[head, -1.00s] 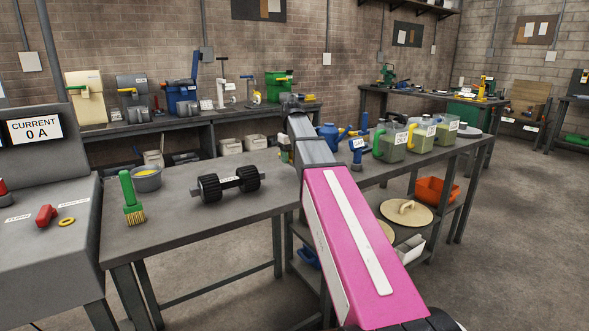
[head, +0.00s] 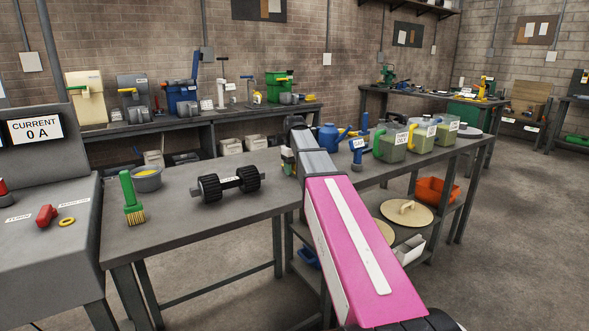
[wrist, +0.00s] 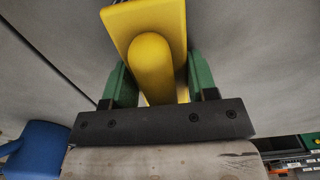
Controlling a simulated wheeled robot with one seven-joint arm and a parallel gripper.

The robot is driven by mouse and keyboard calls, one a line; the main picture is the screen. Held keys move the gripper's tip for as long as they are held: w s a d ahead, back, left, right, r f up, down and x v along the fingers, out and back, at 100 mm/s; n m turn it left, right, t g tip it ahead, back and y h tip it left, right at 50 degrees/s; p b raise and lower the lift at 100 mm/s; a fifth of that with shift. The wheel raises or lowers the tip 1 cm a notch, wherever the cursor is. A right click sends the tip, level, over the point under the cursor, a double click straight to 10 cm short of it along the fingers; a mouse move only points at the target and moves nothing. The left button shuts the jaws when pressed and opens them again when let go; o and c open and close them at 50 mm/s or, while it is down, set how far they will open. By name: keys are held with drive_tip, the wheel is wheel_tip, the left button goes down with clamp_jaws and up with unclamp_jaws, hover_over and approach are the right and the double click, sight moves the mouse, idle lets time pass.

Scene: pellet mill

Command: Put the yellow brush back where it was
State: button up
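The yellow brush shows in the wrist view as a yellow block (wrist: 117,22) with a rounded yellow handle (wrist: 152,68) pointing toward the camera. My gripper (wrist: 163,75) has its green fingers on both sides of the yellow part and looks shut on it. In the head view my arm covers most of the gripper, and I cannot make out the yellow brush there. A bit of green and beige beside the arm's end, over the right part of the near table (head: 190,235), may be the gripper.
To the right are a blue can (head: 329,138), a blue-handled tool (head: 357,152) and green jugs (head: 390,145). The table's front stretch is bare.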

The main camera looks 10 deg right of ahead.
drive_tip(key=o, duration=0.4)
drive_tip(key=shift+r, duration=0.1)
wheel_tip(320, 180, up, 12)
drive_tip(key=shift+r, duration=0.1)
idle(0.4)
